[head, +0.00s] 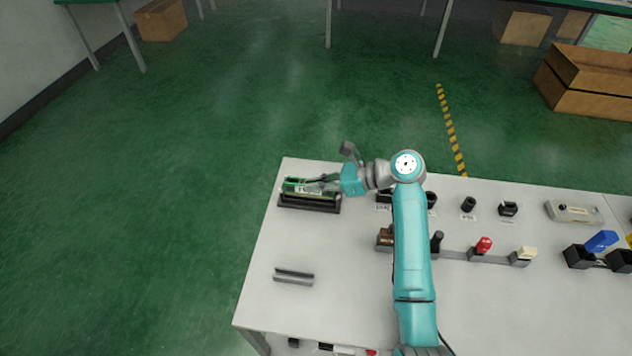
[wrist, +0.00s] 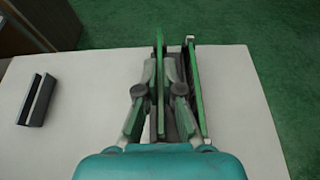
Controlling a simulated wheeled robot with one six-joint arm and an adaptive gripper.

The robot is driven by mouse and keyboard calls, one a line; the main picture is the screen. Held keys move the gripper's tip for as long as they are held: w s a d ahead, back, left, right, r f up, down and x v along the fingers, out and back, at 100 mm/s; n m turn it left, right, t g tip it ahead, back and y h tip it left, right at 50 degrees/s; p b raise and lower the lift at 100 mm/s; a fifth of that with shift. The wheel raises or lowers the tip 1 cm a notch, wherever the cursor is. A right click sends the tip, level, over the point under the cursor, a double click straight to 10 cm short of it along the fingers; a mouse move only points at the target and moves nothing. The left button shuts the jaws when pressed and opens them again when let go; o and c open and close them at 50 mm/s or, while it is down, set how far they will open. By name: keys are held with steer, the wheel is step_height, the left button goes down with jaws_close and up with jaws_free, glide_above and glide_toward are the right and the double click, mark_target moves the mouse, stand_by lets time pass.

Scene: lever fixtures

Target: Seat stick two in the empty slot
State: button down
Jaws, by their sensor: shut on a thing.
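My gripper (wrist: 160,74) is shut on a thin green stick (wrist: 160,45), seen edge-on between the two fingers in the wrist view. The held stick stands upright over or in the dark slotted holder (wrist: 184,55); I cannot tell whether its lower edge is in the slot. A second green stick (wrist: 197,95) stands in the holder just right of my fingers, parallel to the held one. In the head view my gripper (head: 328,182) is at the dark holder (head: 308,206) near the table's far left corner, partly hiding the green sticks.
An empty grey grooved rail (head: 293,277) lies on the white table (head: 330,300) in front of the holder. Right of my arm are a red-knobbed lever (head: 484,244), a cream-knobbed one (head: 526,253) and a blue handle (head: 601,240). Bare table lies around the rail.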

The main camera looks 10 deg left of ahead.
steer(key=shift+f, duration=1.45)
steer(key=c, duration=1.2)
jaws_free()
steer(key=shift+c, duration=0.2)
step_height(320, 180, up, 10)
steer(key=shift+r, duration=0.1)
steer(key=shift+s, duration=0.1)
